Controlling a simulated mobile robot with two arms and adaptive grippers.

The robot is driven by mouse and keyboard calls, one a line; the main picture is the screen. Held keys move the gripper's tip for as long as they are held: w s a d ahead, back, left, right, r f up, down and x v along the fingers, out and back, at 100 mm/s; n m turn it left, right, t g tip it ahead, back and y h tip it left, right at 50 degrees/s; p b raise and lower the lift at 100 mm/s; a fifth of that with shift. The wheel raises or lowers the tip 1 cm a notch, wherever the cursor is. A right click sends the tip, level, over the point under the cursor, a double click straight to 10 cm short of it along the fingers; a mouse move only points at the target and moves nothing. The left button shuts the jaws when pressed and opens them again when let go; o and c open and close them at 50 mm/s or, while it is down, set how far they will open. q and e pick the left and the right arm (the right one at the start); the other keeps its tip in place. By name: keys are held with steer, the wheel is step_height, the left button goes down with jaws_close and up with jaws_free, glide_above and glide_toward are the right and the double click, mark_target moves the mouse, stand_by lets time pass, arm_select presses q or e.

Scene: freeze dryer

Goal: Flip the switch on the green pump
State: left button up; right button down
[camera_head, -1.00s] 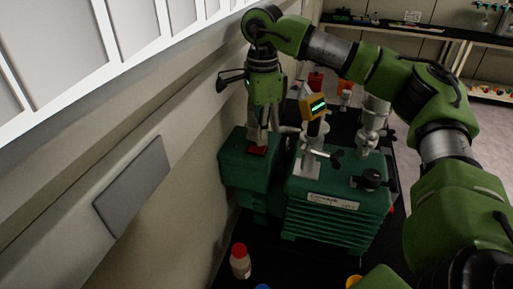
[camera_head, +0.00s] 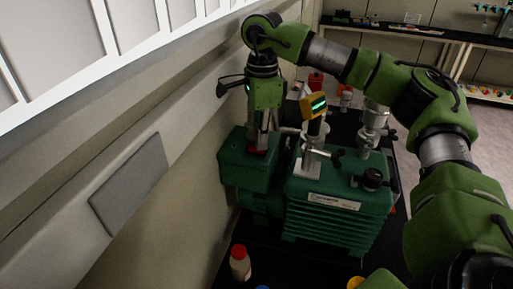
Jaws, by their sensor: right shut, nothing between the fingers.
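The green pump (camera_head: 335,222) stands on a black surface beside the wall, with a smaller green box section (camera_head: 243,174) at its left. A red switch (camera_head: 257,150) shows on top of that section, partly hidden by my gripper. My right gripper (camera_head: 259,146) points down with its fingers shut and empty, its tips at the red switch. I cannot tell whether the tips touch it or which way the switch is tipped. My left gripper is not in view.
A yellow gauge (camera_head: 314,105) with a lit display and metal fittings (camera_head: 374,125) rise from the pump close to my right arm. A red-capped bottle (camera_head: 240,262) stands in front of the pump. The wall (camera_head: 150,235) is close on the left.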

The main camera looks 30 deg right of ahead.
steer(key=shift+s+f, duration=0.1)
steer(key=shift+f, duration=0.2)
steer(key=shift+r, duration=0.15)
steer(key=shift+r+p, duration=0.65)
steer(key=shift+r, duration=0.25)
steer(key=shift+r+p, duration=1.75)
steer(key=shift+r, duration=0.75)
